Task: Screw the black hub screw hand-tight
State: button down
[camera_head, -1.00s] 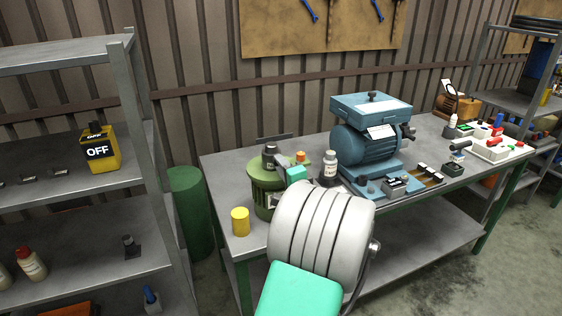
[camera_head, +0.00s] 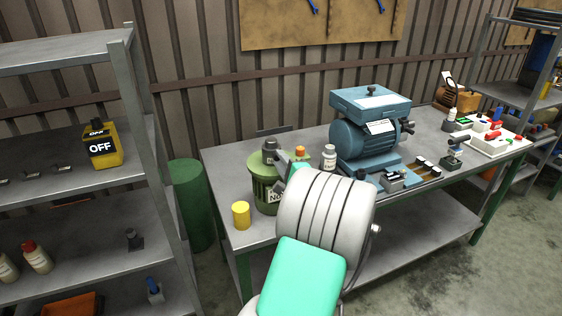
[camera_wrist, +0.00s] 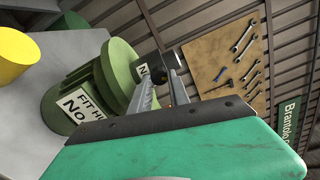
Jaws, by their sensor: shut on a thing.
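The green disperser body (camera_head: 264,180) stands at the left front part of the bench, with a label that starts "FIT H" and "No" in the wrist view (camera_wrist: 84,97). The black hub screw (camera_head: 270,146) shows as a dark, stubby shape at its top; in the wrist view it is a dark piece (camera_wrist: 168,60) at the fingertips. My gripper (camera_head: 281,158) reaches it from the right, and its two grey fingers (camera_wrist: 169,72) close on it in the wrist view. The fingers hide part of the screw, so its thread and seating cannot be seen.
A yellow cylinder (camera_head: 241,215) stands left of the disperser. A small bottle (camera_head: 329,158), an orange-capped item (camera_head: 300,153) and a blue motor unit (camera_head: 365,135) stand to the right. A shelf with a yellow OFF box (camera_head: 102,147) is at left.

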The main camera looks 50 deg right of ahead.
jog(key=c, duration=1.2)
grip_release()
jog(key=shift+c, duration=0.2)
jog(key=b+v, duration=0.1)
jog(key=v, duration=0.6)
jog(key=shift+s+a+b, duration=0.2)
jog(key=shift+s+b, duration=0.15)
jog(key=shift+b, duration=0.05)
